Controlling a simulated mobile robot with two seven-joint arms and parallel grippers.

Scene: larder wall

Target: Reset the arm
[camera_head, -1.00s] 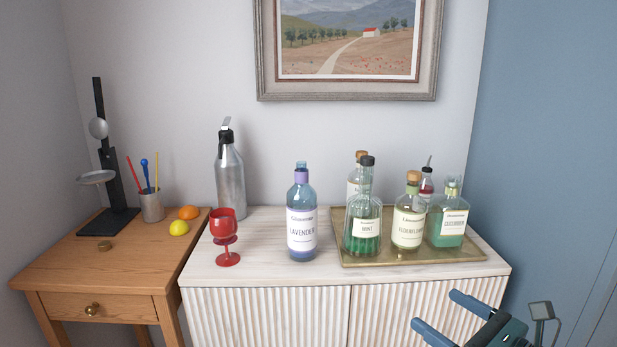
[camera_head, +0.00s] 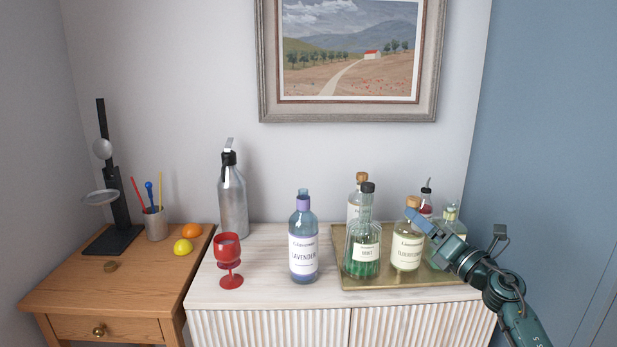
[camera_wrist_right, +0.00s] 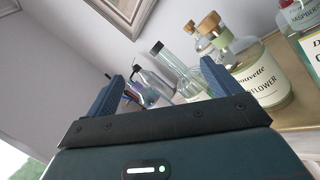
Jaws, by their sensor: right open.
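My right gripper (camera_head: 424,230) is in front of the right end of the brass tray, its blue fingers overlapping the elderflower bottle and the green bottle behind in the head view. In the right wrist view its two fingers (camera_wrist_right: 158,85) stand apart with nothing gripped between them. The elderflower bottle (camera_head: 406,250), with a cork stopper, stands upright on the tray (camera_head: 390,284); it also shows right of the fingers in the wrist view (camera_wrist_right: 258,78). The green bottle (camera_head: 450,222) is partly hidden by my right arm. My left gripper is out of view.
The tray also holds the mint bottle (camera_head: 364,245), a corked bottle (camera_head: 353,205) and a red bottle (camera_head: 427,202). A lavender bottle (camera_head: 303,250), red goblet (camera_head: 229,262) and siphon (camera_head: 232,200) stand left on the cabinet (camera_head: 265,296). A wooden side table (camera_head: 120,290) adjoins it.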

